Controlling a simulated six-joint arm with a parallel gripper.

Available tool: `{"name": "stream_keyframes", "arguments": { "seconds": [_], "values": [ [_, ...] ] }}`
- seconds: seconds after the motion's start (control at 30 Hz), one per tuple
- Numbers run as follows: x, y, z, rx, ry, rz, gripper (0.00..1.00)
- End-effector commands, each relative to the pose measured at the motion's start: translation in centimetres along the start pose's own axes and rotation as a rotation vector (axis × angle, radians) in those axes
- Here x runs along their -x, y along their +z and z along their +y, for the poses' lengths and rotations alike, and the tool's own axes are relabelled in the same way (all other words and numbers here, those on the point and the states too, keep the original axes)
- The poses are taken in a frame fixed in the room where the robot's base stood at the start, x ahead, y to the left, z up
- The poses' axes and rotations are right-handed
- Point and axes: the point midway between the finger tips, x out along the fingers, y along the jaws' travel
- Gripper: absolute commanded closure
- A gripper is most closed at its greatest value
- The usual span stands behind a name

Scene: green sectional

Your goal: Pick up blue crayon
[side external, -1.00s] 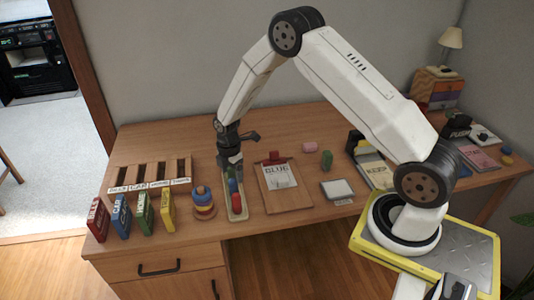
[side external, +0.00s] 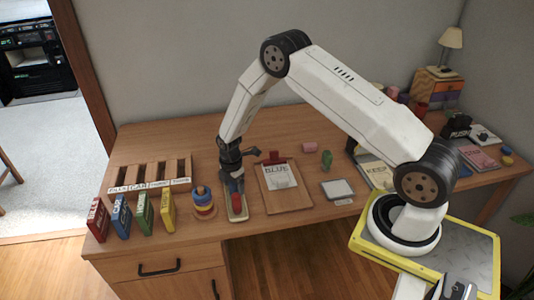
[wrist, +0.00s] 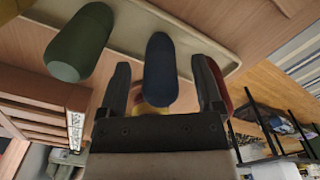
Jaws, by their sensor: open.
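The dark blue crayon (wrist: 161,70), thick with a rounded end, is between the two spread fingers of my gripper (wrist: 162,78) in the wrist view. I see a gap between it and each finger. A green crayon (wrist: 82,42) is to its left, outside the fingers. A red piece (wrist: 222,82) shows partly behind the right finger. In the side view my gripper (side external: 234,187) is low over the long shallow tray (side external: 239,218), with the red crayon (side external: 237,201) showing in front of it. The gripper hides most of the blue and green crayons there.
Ring stacker (side external: 203,203) stands just left of the tray. A clipboard (side external: 287,203) reading "BLUE" lies to the right. Coloured boxes (side external: 121,217) and a slotted wooden rack (side external: 150,175) are further left. The desk behind the tray is clear.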

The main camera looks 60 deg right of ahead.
Motion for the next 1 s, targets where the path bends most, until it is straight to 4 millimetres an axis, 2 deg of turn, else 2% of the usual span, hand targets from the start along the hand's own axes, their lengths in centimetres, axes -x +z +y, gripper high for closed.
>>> {"name": "stream_keyframes", "arguments": {
  "seconds": [0.2,0.7,0.77,0.8,0.97,1.0],
  "values": [
    [-1.26,-0.01,-0.04,0.0,0.0,0.0,0.16],
    [-1.26,-0.02,-0.01,0.0,0.001,0.0,0.16],
    [-1.26,-0.02,-0.01,0.0,0.001,0.0,0.31],
    [-1.26,-0.02,-0.01,0.0,0.001,0.0,0.44],
    [-1.26,-0.02,-0.01,0.0,0.001,0.0,0.95],
    [-1.26,-0.02,-0.01,0.0,0.001,0.0,1.0]
  ]
}}
